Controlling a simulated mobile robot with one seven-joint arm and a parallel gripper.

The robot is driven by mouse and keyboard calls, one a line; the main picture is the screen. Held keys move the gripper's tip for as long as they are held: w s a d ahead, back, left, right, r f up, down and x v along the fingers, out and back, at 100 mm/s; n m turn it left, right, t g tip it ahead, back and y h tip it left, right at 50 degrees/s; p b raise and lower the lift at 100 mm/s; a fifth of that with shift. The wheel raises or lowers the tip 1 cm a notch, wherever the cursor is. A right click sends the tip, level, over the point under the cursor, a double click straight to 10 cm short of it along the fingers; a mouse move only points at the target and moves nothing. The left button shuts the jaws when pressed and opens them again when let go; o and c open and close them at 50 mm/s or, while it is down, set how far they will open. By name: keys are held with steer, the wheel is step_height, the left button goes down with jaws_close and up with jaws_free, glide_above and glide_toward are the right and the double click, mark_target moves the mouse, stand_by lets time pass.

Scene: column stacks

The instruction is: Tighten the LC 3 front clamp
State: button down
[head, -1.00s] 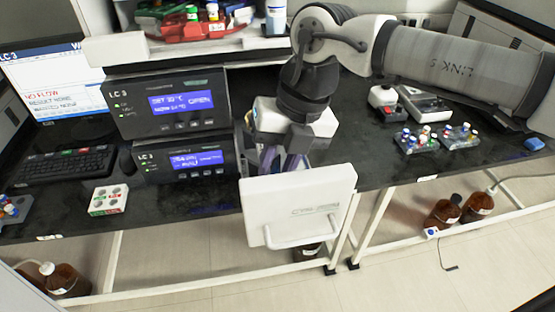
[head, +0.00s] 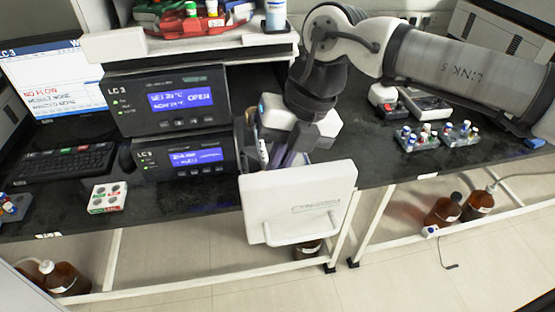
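The LC 3 stack stands left of centre on the dark bench. Its upper unit (head: 168,100) has a blue screen that seems to read "OPEN". Its lower unit (head: 182,157) has a second blue screen. A white door (head: 298,203) with a bar handle hangs open at the stack's right side, over the bench's front edge. My gripper (head: 280,160) points down behind this door, close to the right side of the lower unit. Its fingertips are hidden by the door, so I cannot see whether it holds anything. The front clamp itself is not visible.
A monitor (head: 50,85) shows "NO FLOW" in red. A keyboard (head: 68,162) and a white block (head: 107,197) lie at left. Vial racks (head: 418,138) stand on the right bench. Brown bottles (head: 443,209) stand below. The bench between the door and the racks is clear.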

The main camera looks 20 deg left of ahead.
steer(key=shift+w+d+f+g+y+b, duration=0.25)
steer(key=shift+g+y+b, duration=0.2)
steer(key=shift+y+b, duration=0.25)
steer(key=shift+w+d+f+g+y+b, duration=0.1)
steer(key=shift+d+f+g+y+b, duration=0.15)
steer(key=shift+g+y+b, duration=0.35)
steer(key=shift+w+d+f+g+y+b, duration=0.2)
steer(key=shift+d+g+y+b, duration=0.15)
steer(key=shift+y+b, duration=0.45)
steer(key=c, duration=1.6)
jaws_free()
steer(key=shift+r, duration=0.1)
steer(key=b+v, duration=0.1)
steer(key=v, duration=1.2)
steer(key=shift+w+d+r, duration=0.2)
steer(key=shift+w+d, duration=0.05)
steer(key=shift+d, duration=0.05)
steer(key=shift+s, duration=0.1)
